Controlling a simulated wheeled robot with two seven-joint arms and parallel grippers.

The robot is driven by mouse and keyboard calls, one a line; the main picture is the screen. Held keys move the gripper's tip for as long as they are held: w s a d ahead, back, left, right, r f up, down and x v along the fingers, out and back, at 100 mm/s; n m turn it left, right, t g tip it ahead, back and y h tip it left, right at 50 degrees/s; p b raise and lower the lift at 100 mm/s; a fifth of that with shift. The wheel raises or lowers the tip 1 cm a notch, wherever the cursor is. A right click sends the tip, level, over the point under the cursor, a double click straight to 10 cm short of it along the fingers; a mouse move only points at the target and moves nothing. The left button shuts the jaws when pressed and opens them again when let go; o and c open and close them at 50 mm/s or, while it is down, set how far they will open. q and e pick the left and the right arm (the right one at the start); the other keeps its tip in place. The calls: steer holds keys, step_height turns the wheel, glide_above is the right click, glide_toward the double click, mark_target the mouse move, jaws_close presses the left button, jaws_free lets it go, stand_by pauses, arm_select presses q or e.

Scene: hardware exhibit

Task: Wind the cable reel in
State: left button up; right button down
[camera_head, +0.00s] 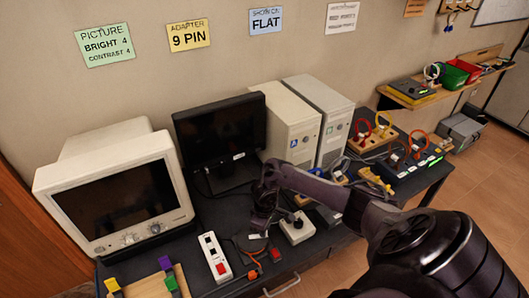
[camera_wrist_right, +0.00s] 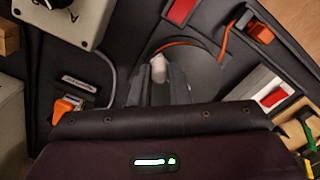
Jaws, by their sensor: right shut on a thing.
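The cable reel (camera_wrist_right: 205,75) is a dark round disc on the dark bench top, with orange cable (camera_wrist_right: 180,42) showing around its edge in the right wrist view. A small white knob (camera_wrist_right: 158,66) stands on the reel. My right gripper (camera_wrist_right: 160,82) is shut on this knob, one finger on each side. In the head view my right gripper (camera_head: 263,214) hangs over the bench in front of the black monitor and covers most of the reel. An orange plug (camera_wrist_right: 259,31) lies beyond the reel. My left gripper is not in view.
A white box with a black dial (camera_head: 297,228) stands close right of my gripper. A white power strip (camera_head: 213,255) lies to the left, and a red block (camera_head: 276,254) lies near the front edge. A beige monitor (camera_head: 117,205) and two computer towers (camera_head: 291,132) stand behind.

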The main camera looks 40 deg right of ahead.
steer(key=c, duration=1.4)
jaws_free()
steer(key=shift+o, duration=0.2)
step_height(320, 180, up, 8)
steer(key=shift+f+b, duration=0.1)
steer(key=shift+b, duration=0.3)
